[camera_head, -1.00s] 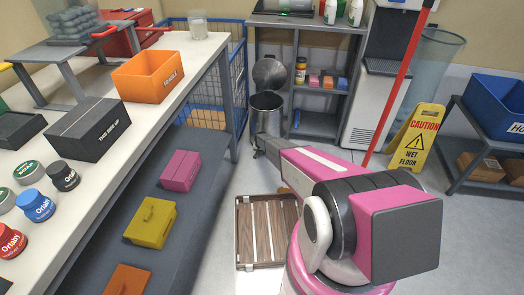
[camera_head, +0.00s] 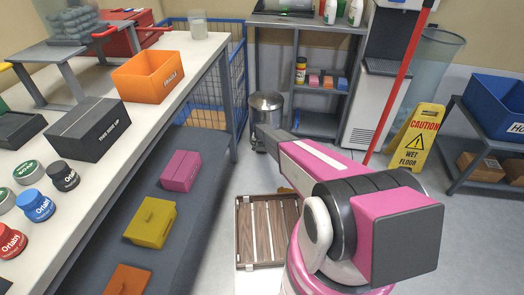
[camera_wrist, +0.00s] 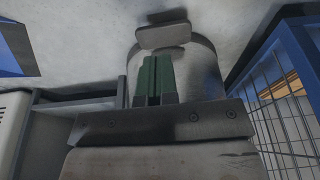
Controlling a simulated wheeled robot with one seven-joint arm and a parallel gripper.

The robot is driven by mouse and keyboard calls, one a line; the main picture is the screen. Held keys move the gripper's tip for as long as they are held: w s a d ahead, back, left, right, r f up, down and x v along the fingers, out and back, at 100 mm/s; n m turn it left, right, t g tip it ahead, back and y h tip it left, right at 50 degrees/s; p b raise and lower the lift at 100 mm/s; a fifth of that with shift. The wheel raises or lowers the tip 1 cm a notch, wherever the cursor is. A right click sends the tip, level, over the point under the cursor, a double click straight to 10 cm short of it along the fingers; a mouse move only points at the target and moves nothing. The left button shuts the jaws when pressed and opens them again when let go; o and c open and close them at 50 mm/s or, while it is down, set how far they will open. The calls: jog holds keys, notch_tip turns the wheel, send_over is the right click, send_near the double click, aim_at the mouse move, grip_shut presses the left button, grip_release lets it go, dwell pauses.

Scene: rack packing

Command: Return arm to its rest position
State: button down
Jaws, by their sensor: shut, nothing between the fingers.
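My arm (camera_head: 335,170) shows in the head view, its pink and white links reaching from the lower right toward the upper left. My gripper cannot be made out in the head view. In the wrist view my gripper (camera_wrist: 157,62) has its green fingers together, with nothing between them. Behind the fingers in the wrist view is a rounded grey metal bin (camera_wrist: 206,70). The same bin (camera_head: 265,115) stands on the floor in the head view, with its lid down, just beyond the far end of my arm.
A long white table (camera_head: 130,135) runs along the left, with an orange bin (camera_head: 150,82) on it. A wooden slatted crate (camera_head: 245,235) lies on the floor beside my arm. A yellow wet-floor sign (camera_head: 415,140) and a shelf with a blue bin (camera_head: 490,105) stand right.

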jog(key=shift+s+r, duration=0.1)
jog(key=s+d+r+n+g, duration=0.1)
jog(key=s+d+r, duration=0.2)
jog(key=s+r, duration=1)
jog(key=s+d+r+n+g, duration=0.1)
jog(key=s+d+r, duration=0.2)
jog(key=s+r, duration=1.1)
jog(key=s+d+r+n, duration=0.1)
jog(key=s+d+r, duration=0.2)
jog(key=s+r, duration=1.1)
jog(key=s, duration=0.6)
jog(key=shift+d+r+g+y, duration=0.15)
jog(key=shift+d+g+y, duration=0.25)
